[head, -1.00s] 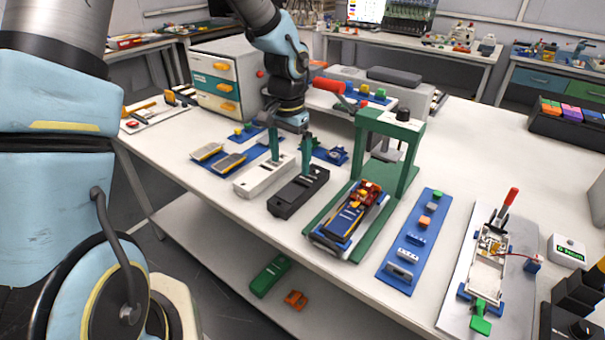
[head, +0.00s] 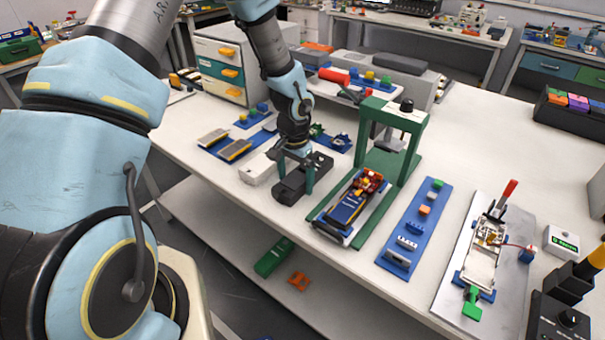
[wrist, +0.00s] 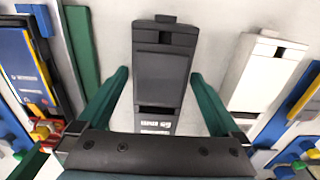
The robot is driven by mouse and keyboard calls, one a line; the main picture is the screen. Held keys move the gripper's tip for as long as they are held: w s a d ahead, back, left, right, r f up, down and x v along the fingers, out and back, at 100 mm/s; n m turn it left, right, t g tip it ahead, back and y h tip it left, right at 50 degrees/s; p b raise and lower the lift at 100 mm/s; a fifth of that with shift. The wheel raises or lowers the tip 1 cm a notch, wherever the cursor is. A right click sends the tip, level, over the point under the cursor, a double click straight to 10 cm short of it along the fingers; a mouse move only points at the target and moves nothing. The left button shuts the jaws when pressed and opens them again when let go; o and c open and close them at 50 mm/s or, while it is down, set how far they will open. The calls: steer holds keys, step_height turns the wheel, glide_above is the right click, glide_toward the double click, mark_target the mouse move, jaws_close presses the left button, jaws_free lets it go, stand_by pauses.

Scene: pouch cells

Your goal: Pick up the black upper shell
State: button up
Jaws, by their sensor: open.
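The black upper shell (head: 289,190) lies flat on the white table, beside a white shell (head: 257,170). In the wrist view the black shell (wrist: 163,62) is in the centre, its long side running away from my gripper (wrist: 160,74). The two green fingers are open, one on each side of the shell, with a gap showing on both sides. In the head view my gripper (head: 294,178) is low over the shell and hides part of it. I cannot tell how far down the fingertips reach.
The green press frame (head: 398,115) stands on its green base just right of the black shell. The white shell is close on the left. A blue tray with grey plates (head: 236,149) lies further left, and a blue strip with small parts (head: 414,228) lies right of the press.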

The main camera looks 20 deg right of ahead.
steer(key=c, duration=1.2)
steer(key=shift+c, duration=0.2)
steer(key=shift+r+b, duration=0.5)
steer(key=shift+r, duration=0.25)
step_height(320, 180, up, 2)
steer(key=shift+b, duration=0.45)
steer(key=s+a+b, duration=0.2)
steer(key=s+a, duration=0.2)
steer(key=a, duration=0.4)
steer(key=s+a+b, duration=0.3)
steer(key=s+a, duration=0.1)
steer(key=a, duration=0.3)
steer(key=shift+s+a, duration=0.35)
steer(key=shift+a, duration=0.05)
